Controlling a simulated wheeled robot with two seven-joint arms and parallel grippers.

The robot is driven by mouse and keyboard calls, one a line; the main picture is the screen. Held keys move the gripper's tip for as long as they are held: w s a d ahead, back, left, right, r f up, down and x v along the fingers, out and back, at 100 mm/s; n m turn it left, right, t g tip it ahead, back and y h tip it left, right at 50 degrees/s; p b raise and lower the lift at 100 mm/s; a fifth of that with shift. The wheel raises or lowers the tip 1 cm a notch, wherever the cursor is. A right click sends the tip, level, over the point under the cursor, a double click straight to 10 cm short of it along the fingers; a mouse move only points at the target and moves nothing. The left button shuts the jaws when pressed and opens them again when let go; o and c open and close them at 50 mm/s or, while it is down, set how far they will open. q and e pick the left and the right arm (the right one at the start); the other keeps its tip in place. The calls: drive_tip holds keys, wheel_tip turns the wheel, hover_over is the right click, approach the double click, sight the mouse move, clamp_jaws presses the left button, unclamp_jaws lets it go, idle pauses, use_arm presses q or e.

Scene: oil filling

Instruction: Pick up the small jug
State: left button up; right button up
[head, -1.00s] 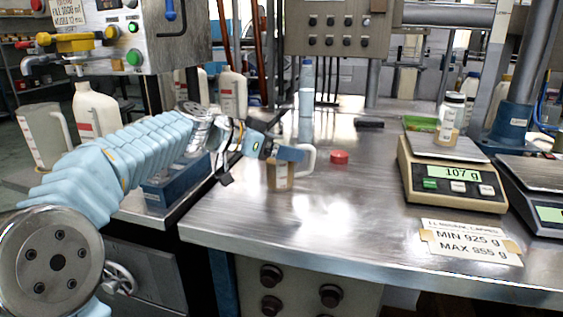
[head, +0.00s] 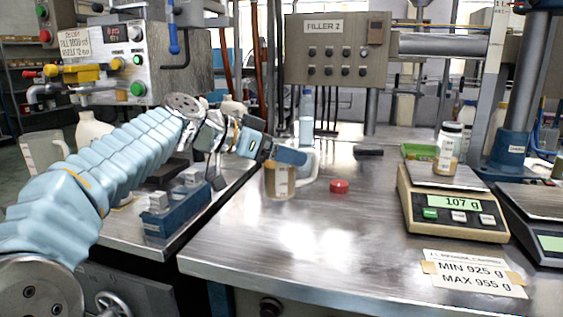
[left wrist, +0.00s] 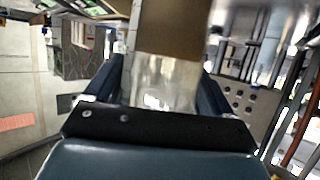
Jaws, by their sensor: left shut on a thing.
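The small jug (head: 279,184) is a clear jug with brown liquid, a pale label and a white handle on its right. My left gripper (head: 288,156) is shut on it near its top and hides part of the rim. The jug is nearly upright and appears a little above the steel bench. In the left wrist view, the jug (left wrist: 168,80) sits between the two fingers of my left gripper (left wrist: 163,88), with its clear part near the palm and brown beyond. My right gripper is not in view.
A red cap (head: 339,186) lies on the steel bench (head: 330,225) right of the jug. A scale (head: 450,208) reading 107 g bears a bottle (head: 448,148). A blue block holder (head: 178,212) stands left. A clear bottle (head: 306,118) stands behind.

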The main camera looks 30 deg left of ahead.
use_arm(q)
drive_tip(key=s+d+r+b, duration=0.1)
drive_tip(key=s+d+r, duration=0.4)
drive_tip(key=s, duration=0.4)
drive_tip(key=shift+r, duration=0.25)
